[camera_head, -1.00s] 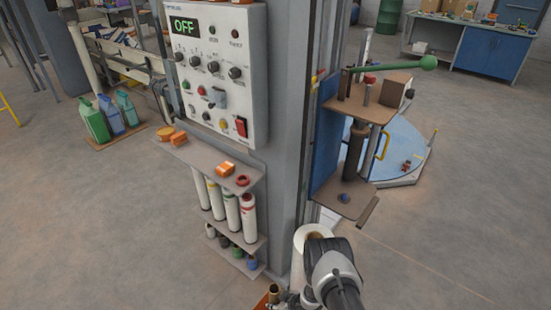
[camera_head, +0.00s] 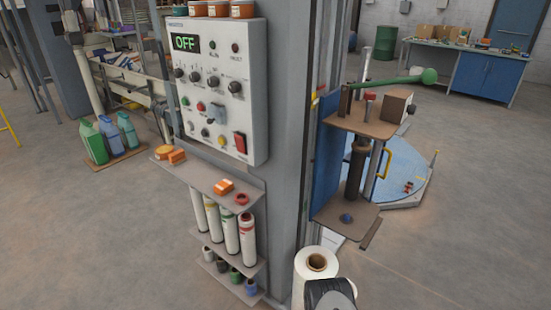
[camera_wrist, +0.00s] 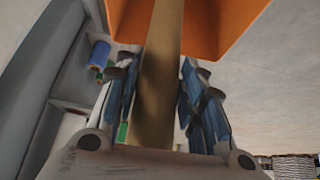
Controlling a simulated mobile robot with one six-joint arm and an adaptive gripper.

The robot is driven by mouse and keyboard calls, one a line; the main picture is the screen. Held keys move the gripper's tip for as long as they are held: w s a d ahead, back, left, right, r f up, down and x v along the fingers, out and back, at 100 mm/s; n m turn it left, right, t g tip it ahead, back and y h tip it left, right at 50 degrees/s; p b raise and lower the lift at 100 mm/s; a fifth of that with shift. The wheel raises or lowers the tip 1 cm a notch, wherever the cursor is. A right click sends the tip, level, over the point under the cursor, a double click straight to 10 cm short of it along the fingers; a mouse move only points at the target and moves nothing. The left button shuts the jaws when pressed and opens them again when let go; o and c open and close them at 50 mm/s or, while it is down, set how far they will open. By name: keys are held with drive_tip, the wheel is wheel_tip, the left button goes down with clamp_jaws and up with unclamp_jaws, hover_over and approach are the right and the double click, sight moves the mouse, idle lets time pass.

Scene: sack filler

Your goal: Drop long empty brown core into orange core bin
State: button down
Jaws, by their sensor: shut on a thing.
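The long brown core (camera_wrist: 165,40) runs up the middle of the wrist view and out of its top edge. My gripper (camera_wrist: 161,85) is shut on it, with a blue-padded finger on each side. The orange core bin (camera_wrist: 222,25) is at the top of the wrist view, behind the core's far part. The core's far end is out of frame, so I cannot tell whether it is inside the bin or only over it. In the head view, my gripper, the core and the bin are out of sight below the bottom edge.
A white film roll (camera_head: 312,285) stands upright close beside my arm. A grey column with a control panel (camera_head: 215,90) reading OFF and small shelves (camera_head: 215,185) is to the left. A brown-plated spindle stand (camera_head: 345,215) is behind. Floor at right is clear.

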drive_tip(key=c, duration=1)
unclamp_jaws()
drive_tip(key=shift+o, duration=0.2)
drive_tip(key=shift+r, duration=0.1)
drive_tip(key=v, duration=1.2)
